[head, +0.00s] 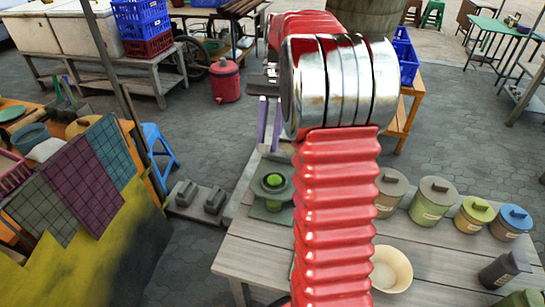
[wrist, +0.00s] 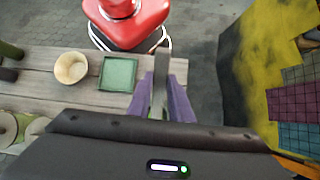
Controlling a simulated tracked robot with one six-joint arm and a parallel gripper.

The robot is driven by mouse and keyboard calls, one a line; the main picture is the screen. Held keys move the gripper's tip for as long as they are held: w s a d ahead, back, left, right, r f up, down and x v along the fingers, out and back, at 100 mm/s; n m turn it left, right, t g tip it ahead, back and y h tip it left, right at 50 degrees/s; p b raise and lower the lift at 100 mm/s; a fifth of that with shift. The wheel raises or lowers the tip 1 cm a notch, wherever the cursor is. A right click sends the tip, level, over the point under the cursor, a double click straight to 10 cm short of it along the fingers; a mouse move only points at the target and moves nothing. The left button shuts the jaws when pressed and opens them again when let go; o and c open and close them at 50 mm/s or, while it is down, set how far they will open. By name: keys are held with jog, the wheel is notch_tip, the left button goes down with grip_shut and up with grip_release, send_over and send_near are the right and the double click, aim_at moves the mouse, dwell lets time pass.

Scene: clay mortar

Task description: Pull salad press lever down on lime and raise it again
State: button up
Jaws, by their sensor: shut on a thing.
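The salad press (head: 266,211) stands at the left end of the grey plank table, a green base with a darker round part above it. A bright green lime (head: 275,181) shows in the round part. My gripper (head: 268,137) is above the press, its purple fingers pointing down. In the wrist view my gripper (wrist: 160,103) is shut on the dark grey-green press lever (wrist: 160,82), which stands between the two fingers. The lime does not show in the wrist view. My red arm hides the middle of the table in the head view.
A green square tray (wrist: 118,74) and a cream bowl (head: 391,268) are on the table beside the press. Lidded jars (head: 433,201) line the table's right back edge. A cloth-covered stall (head: 85,185) stands at left.

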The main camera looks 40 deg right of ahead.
jog(key=h, duration=0.1)
jog(key=w+t+h, duration=0.1)
jog(key=shift+d+r+h, duration=0.2)
jog(key=shift+d+h, duration=0.1)
jog(key=shift+d, duration=0.1)
grip_shut()
jog(key=w+a+r+n+t+h, duration=0.2)
jog(key=a+r+n+t+h, duration=0.1)
jog(key=a+r+t+h, duration=0.4)
jog(key=s+a+f+n+t+y, duration=0.1)
jog(key=s+a+f+n+y, duration=0.1)
jog(key=s+a+f+n, duration=0.2)
jog(key=s+a+f+n+t+y, duration=0.1)
jog(key=s+a+f+n+y, duration=0.1)
jog(key=s+a+f, duration=0.4)
jog(key=s+a+n, duration=0.1)
jog(key=s+a, duration=0.1)
jog(key=s, duration=0.3)
jog(key=shift+n, duration=0.4)
jog(key=shift+a, duration=0.1)
